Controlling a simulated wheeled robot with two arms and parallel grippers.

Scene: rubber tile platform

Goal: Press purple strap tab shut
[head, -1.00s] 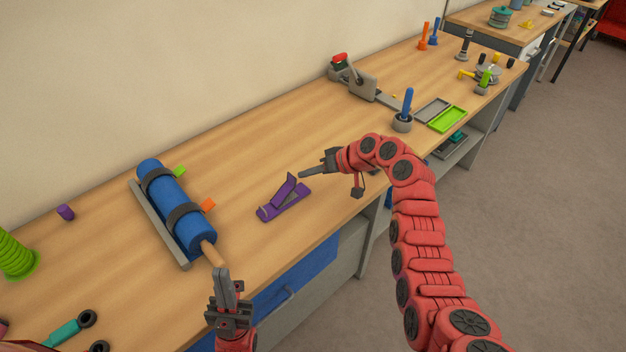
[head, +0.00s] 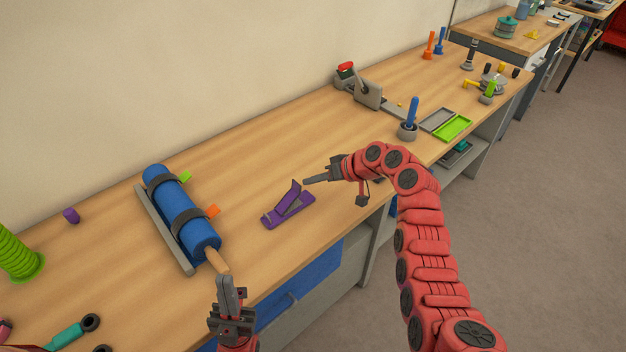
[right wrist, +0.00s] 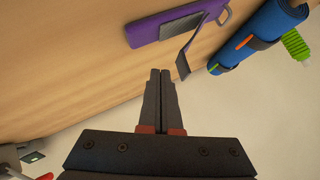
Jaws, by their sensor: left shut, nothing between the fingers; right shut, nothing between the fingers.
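The purple strap (head: 274,220) lies near the front edge of the bench. Its tab (head: 295,189) stands raised at an angle over a base with a grey pad. The base (right wrist: 138,34) and the raised tab (right wrist: 188,50) also show at the top of the right wrist view. My right gripper (head: 306,181) is shut and empty, its tips close to the upper end of the tab. In the right wrist view its fingertips (right wrist: 160,72) are together just beside the tab; contact cannot be told. My left gripper (head: 227,279) is shut and empty near the bench's front edge.
A blue roll (head: 177,203) with dark straps and a wooden handle (head: 217,260) lies left of the purple strap, the handle close to my left gripper. The wood behind the purple strap is clear.

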